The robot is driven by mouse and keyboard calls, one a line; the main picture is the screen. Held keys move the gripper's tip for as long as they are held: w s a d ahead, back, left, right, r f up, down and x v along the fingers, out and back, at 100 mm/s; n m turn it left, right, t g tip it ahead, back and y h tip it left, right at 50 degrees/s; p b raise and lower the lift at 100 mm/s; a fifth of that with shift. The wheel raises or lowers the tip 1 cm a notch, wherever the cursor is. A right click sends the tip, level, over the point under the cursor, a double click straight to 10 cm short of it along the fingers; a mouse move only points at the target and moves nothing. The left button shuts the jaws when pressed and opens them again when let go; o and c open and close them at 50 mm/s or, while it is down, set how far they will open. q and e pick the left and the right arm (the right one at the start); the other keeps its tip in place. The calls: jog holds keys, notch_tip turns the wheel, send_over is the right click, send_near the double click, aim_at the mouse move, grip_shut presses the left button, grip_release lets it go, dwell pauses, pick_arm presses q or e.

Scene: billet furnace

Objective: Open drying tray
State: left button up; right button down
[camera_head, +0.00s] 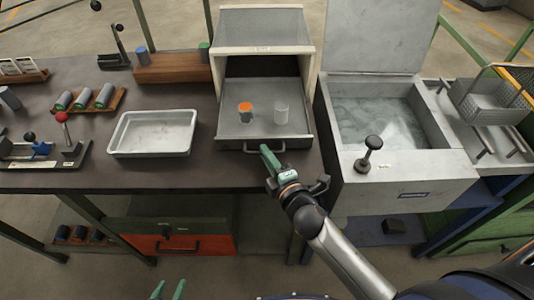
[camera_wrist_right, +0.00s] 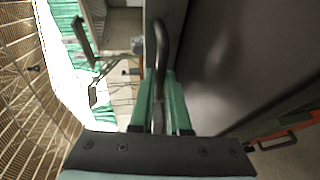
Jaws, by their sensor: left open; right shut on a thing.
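The drying tray (camera_head: 233,126) is a grey drawer pulled out of a pale box-shaped cabinet (camera_head: 262,50) on the dark bench. It holds a small jar with an orange lid (camera_head: 245,112) and a clear glass (camera_head: 281,113). My right gripper (camera_head: 266,151) is at the tray's front, shut on the tray handle (camera_head: 280,150). In the right wrist view the dark handle (camera_wrist_right: 162,50) runs between the green fingers. My left gripper (camera_head: 168,291) is open and empty at the bottom edge, well below the bench; its arm is out of view.
A white rectangular pan (camera_head: 117,149) lies left of the tray. A metal basin (camera_head: 335,136) with a raised lid and a black knob (camera_head: 374,142) stands on the right. An orange drawer (camera_head: 150,243) is under the bench. The strip before the tray is narrow.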

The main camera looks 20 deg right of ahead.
jog(key=c, duration=0.9)
grip_release()
pick_arm(q)
jog(key=shift+r, duration=0.1)
